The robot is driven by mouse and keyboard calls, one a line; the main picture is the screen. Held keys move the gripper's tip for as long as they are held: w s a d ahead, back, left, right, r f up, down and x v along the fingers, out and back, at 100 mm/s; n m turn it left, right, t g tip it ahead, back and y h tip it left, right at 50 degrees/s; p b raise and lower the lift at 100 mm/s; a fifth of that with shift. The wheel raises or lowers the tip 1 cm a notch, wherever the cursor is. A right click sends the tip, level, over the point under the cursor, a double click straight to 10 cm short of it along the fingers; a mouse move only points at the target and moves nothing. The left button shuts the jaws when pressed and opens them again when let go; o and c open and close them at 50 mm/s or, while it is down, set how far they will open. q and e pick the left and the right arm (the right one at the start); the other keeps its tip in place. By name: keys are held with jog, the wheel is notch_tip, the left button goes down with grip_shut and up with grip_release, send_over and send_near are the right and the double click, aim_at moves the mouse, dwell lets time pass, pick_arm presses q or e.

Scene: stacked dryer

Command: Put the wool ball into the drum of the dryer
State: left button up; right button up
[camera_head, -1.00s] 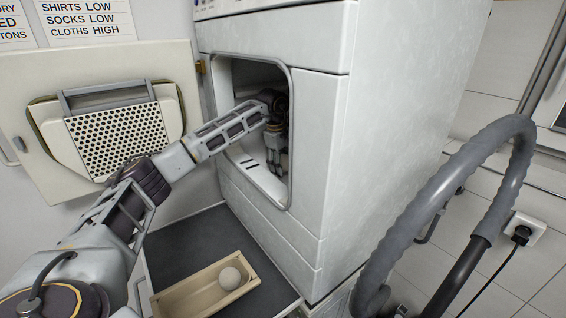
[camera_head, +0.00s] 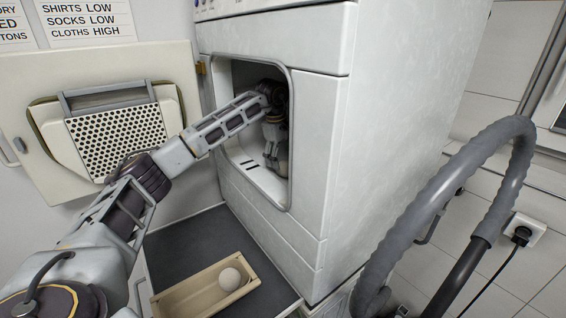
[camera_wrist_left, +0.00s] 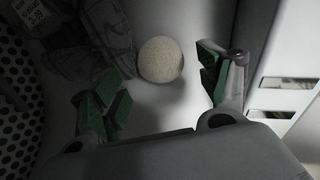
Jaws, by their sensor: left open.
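My left arm reaches through the open door of the white dryer (camera_head: 400,90), and my left gripper (camera_head: 276,165) points down inside the opening (camera_head: 262,180). In the left wrist view my left gripper is open, its green-padded fingers wide apart. A pale round wool ball (camera_wrist_left: 160,60) lies beyond and between the fingertips on a light surface, with no finger clearly touching it. In the head view the gripper's tips and that ball are hidden. Another pale ball (camera_head: 230,279) sits in a beige tray (camera_head: 182,304) below the dryer. My right gripper is not in view.
The open dryer door (camera_head: 115,130) with a perforated panel stands at the left. Grey crumpled cloth (camera_wrist_left: 85,45) with a label lies beside the ball in the wrist view. A thick grey hose (camera_head: 430,190) loops at the right.

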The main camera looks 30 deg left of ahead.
aim_at(281, 165)
pick_arm(q)
jog(key=r, duration=0.3)
jog(key=shift+s+r, duration=0.3)
jog(key=shift+s+a+r, duration=0.1)
jog(key=shift+s+r, duration=0.05)
jog(key=shift+r, duration=0.85)
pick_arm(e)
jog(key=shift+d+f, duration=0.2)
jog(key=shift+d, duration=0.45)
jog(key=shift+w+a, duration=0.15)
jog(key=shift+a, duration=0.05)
